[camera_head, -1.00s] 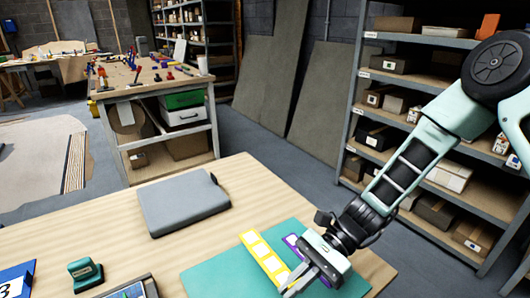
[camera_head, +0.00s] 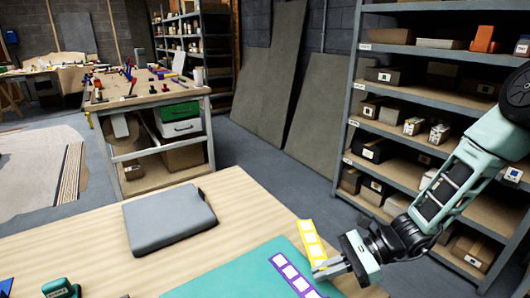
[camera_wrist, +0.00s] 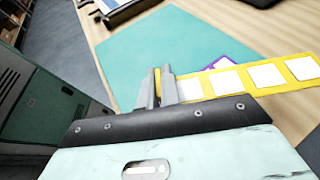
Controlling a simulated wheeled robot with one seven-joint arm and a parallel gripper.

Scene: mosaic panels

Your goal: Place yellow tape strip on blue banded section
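The yellow tape strip (camera_head: 311,239) with white squares is held at one end by my gripper (camera_head: 322,269), near the right side of the table. In the wrist view, the strip (camera_wrist: 265,76) runs rightward from my gripper (camera_wrist: 160,78), whose fingers are shut around its end. A purple strip (camera_head: 295,280) with white squares lies on the teal mat (camera_head: 235,277) beside my gripper. In the wrist view, the purple strip (camera_wrist: 218,62) shows only as a small piece behind the yellow one. I cannot make out a blue banded section.
A grey closed case (camera_head: 168,218) lies on the wooden table (camera_head: 95,248). A dark green stamp-like object (camera_head: 60,288) stands at the lower left. A metal shelf with boxes (camera_head: 430,100) stands behind my arm. A workbench (camera_head: 150,95) is at the back left.

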